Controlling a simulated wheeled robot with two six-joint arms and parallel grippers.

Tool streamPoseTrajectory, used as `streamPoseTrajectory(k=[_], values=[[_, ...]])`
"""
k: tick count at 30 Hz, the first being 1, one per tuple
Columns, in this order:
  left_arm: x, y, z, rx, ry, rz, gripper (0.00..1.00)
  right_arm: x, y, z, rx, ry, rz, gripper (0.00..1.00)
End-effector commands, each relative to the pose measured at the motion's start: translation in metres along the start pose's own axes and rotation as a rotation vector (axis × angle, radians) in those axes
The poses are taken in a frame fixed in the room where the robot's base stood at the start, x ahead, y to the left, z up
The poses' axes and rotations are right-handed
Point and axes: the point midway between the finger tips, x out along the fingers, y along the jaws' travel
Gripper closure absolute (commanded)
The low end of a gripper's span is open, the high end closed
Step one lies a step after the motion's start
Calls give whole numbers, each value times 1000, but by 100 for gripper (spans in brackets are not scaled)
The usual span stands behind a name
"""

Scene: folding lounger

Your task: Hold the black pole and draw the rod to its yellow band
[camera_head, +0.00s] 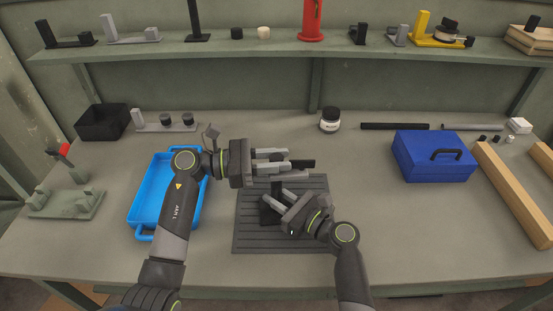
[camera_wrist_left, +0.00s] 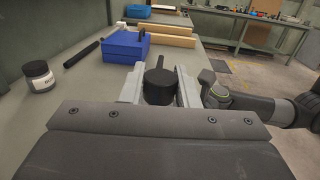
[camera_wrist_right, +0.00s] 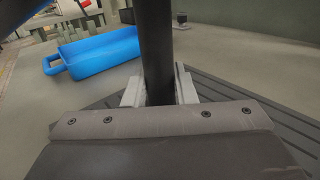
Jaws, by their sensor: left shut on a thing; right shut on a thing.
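The black pole (camera_wrist_right: 157,45) stands upright between the fingers of my right gripper (camera_head: 279,194), which is shut on it above the grey ribbed mat (camera_head: 252,238). Its dark foot (camera_head: 267,214) shows on the mat, partly covered by the gripper. My left gripper (camera_head: 284,162) is higher and shut on a black round-topped piece, the rod's top end (camera_wrist_left: 159,84). A black part (camera_head: 303,163) sticks out to the right of its fingers. No yellow band shows in any view. The join between rod and pole is hidden by the grippers.
A blue tray (camera_head: 143,213) lies left of the mat, partly under my left arm. A blue toolbox (camera_head: 405,162) stands to the right, beside long wooden beams (camera_head: 510,190). A loaded shelf (camera_head: 270,53) runs above.

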Motion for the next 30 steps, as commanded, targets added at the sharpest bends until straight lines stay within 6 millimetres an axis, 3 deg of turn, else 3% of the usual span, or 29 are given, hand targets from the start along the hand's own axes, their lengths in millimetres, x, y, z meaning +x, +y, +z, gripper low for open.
streamPoseTrajectory(k=[1, 7, 14, 21, 22, 26, 30], values=[[0, -1, -1, 0, 0, -4, 100, -3, 1, -10, 5, 20, 0, 100], [0, -1, 2, 1, 0, -6, 100, -3, 1, -10, 5, 20, -1, 100], [0, -2, 30, 3, -1, -7, 100, -3, 0, -10, 5, 20, -2, 100], [0, -2, 30, 0, -2, -6, 100, -3, 0, -10, 5, 20, -3, 100], [0, -2, 30, 0, -2, -6, 68, -3, 0, -10, 5, 20, -3, 100], [0, -1, 30, 0, -2, -5, 51, -3, 0, -10, 4, 20, -2, 100], [0, -1, 29, 0, -1, -4, 50, -3, 0, -10, 4, 20, -1, 100]])
